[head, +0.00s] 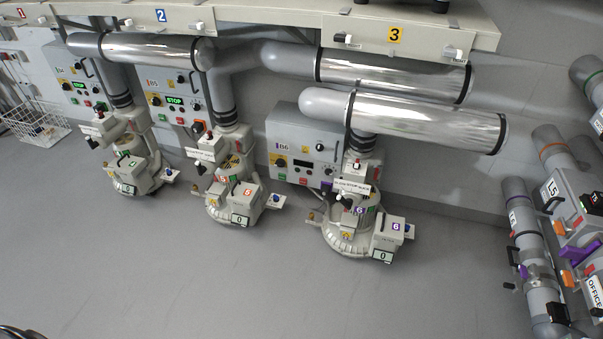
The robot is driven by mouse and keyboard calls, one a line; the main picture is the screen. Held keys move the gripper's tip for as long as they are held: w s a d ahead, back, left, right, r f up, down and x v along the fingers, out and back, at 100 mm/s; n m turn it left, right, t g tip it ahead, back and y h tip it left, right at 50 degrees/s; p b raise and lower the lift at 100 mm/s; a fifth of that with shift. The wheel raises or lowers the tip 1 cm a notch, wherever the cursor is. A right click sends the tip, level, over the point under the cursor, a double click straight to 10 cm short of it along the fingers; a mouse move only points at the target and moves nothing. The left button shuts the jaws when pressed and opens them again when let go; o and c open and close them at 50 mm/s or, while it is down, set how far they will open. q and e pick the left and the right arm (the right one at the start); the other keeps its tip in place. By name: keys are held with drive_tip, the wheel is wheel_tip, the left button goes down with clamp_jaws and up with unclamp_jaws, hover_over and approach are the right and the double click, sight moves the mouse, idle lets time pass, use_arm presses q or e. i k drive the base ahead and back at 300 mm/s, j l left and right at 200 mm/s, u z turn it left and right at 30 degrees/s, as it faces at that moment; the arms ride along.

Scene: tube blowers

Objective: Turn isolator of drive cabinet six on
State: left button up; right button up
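Drive cabinet six (300,128) is a grey wall box with a "B6" label, in the middle of the head view. A black rotary switch on a yellow plate (281,161) sits on its left front, which looks like the isolator; its exact position is too small to read. A small dark display with a faint red tint (301,164) sits beside it. A dark knob (320,146) is farther right. The blower and pipe in front hide part of the cabinet's right side. Neither of my grippers shows.
Blower six (352,235) stands on the floor in front of the cabinet. Two similar cabinets with green "STOP" displays (175,100) stand to the left. A silver pipe (430,120) crosses above right. Grey pipes (520,225) stand at the far right. The front floor (200,285) is clear.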

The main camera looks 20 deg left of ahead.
sight(280, 162)
drive_tip(key=i+j+z, duration=0.25)
drive_tip(key=i+j, duration=0.5)
